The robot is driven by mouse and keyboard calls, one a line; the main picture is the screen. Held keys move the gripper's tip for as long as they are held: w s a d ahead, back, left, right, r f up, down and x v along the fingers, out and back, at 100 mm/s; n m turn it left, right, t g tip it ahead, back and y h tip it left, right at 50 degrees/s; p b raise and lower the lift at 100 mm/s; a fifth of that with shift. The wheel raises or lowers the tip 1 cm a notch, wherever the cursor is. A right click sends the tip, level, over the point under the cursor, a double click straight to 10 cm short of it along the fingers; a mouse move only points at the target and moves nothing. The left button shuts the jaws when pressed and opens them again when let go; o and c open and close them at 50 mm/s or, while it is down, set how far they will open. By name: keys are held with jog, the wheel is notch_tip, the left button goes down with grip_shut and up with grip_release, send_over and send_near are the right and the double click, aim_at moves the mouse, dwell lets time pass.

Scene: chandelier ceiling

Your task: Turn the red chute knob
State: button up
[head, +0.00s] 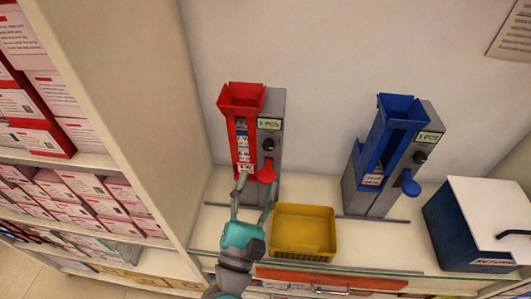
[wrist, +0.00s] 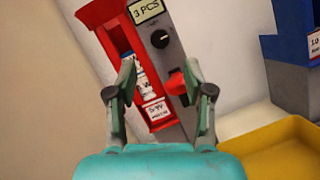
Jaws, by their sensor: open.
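The red chute dispenser (head: 240,135) stands on the counter against the wall, with a grey body and a "3 PCS" label. Its red knob (head: 267,172) sits low on the grey face, under a small black dial (head: 268,145). My gripper (head: 254,190) is open, in front of the lower part of this dispenser. In the wrist view the red knob (wrist: 177,83) shows between the two fingers, close to the right finger. I cannot tell whether that finger touches it. White labelled items (wrist: 140,75) stand in the red chute.
A yellow bin (head: 303,252) sits just right of my gripper on the counter. A blue dispenser (head: 385,150) with a blue knob stands further right, and a white and blue returns box (head: 485,225) at far right. Shelves of boxes (head: 75,190) stand at left.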

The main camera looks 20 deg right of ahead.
aim_at(267, 149)
jog(key=x, duration=0.7)
jog(key=shift+w+d+r, duration=0.1)
jog(key=shift+w+d, duration=0.05)
jog(key=shift+d, duration=0.05)
grip_shut()
